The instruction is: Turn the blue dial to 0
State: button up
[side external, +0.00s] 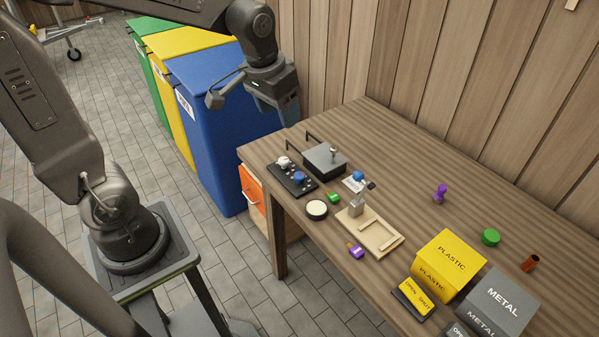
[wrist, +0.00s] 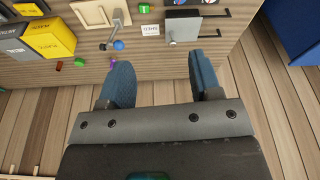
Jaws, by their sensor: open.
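The blue dial (side external: 299,178) sits on a small black panel (side external: 305,188) near the left end of the workbench, beside a white-topped dial (side external: 284,162). Its setting is too small to read. In the wrist view the panel is not clearly seen; only small parts show at the top edge. My gripper (side external: 288,112) is open and empty, high above and behind the panel, near the wall and the blue bin. Its two blue fingers stand apart in the wrist view (wrist: 158,72), with nothing between them.
A grey box with black handles (side external: 325,159) stands beside the panel. A wooden fixture with a metal clamp (side external: 377,236), a round white-topped item (side external: 316,209) and small blocks are nearby. Yellow (side external: 449,262) and grey (side external: 502,299) boxes stand right. The back middle is mostly clear.

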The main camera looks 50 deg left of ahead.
aim_at(299, 175)
jog(key=w+a+f+n+g, duration=0.1)
jog(key=w+a+f, duration=0.2)
jog(key=w+f, duration=0.25)
jog(key=w+a+f+g, duration=0.2)
jog(key=w+a+f, duration=0.15)
jog(key=f, duration=1.15)
jog(key=d+f, duration=0.1)
jog(key=f, duration=0.4)
jog(key=shift+f, duration=0.1)
jog(key=shift+n, duration=0.3)
jog(key=c, duration=0.9)
